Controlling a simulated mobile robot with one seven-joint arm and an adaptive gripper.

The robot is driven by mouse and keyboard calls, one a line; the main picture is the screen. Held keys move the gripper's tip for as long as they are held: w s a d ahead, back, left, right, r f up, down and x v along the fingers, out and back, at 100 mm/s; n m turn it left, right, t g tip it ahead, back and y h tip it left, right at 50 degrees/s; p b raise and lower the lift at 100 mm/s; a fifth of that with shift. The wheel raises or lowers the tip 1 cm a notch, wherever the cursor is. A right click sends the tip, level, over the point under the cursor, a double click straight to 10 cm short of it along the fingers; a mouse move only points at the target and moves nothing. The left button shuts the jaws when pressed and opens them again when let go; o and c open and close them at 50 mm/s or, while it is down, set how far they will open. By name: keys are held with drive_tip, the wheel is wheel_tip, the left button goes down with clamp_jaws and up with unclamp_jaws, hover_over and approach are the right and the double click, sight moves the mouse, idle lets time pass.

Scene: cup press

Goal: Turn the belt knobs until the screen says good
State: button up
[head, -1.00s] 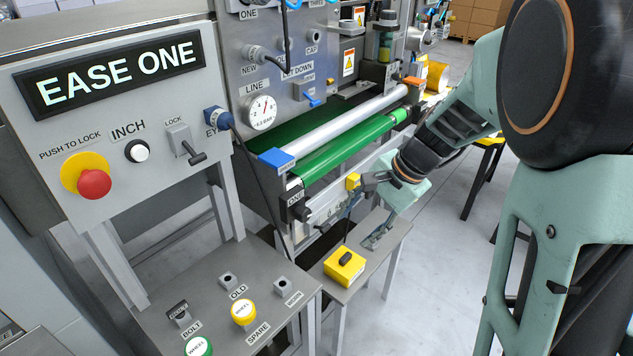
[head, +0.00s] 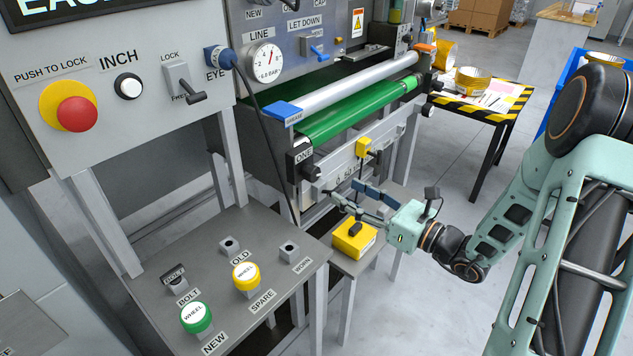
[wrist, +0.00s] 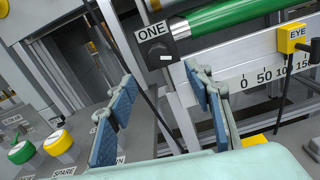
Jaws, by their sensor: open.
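The black knob (head: 311,173) labelled ONE sits at the near end of the green belt roller (head: 345,125). It also shows in the wrist view (wrist: 165,57), with a small white mark on its face. My gripper (head: 343,191) is open and empty, in front of the machine and a little to the right of and below the knob. In the wrist view my two blue-padded fingers (wrist: 160,80) stand apart, with the knob beyond the gap between them, not touched. The screen (head: 65,10) is mostly cut off at the top; only its first letters show in part.
A yellow eye sensor (head: 363,146) stands on a scale rail right of the knob. A yellow block (head: 354,238) sits on a low stand below my gripper. A grey table (head: 225,275) holds green and yellow wheels. A black cable hangs left of the knob.

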sight(316, 176)
drive_tip(key=b+x, duration=0.1)
drive_tip(key=x, duration=0.8)
drive_tip(key=shift+w+a, duration=0.25)
drive_tip(key=shift+a, duration=0.1)
drive_tip(key=c, duration=1.2)
drive_tip(key=shift+o, duration=0.2)
drive_tip(key=n+b, duration=0.2)
drive_tip(key=shift+f+b, duration=0.25)
drive_tip(key=shift+b, duration=0.1)
drive_tip(key=n, duration=0.1)
drive_tip(key=n+b, duration=0.1)
drive_tip(key=shift+r+n+b, duration=0.2)
drive_tip(key=shift+n+b, duration=0.1)
drive_tip(key=shift+n, duration=0.1)
drive_tip(key=o, duration=1.2)
drive_tip(key=shift+c, duration=0.2)
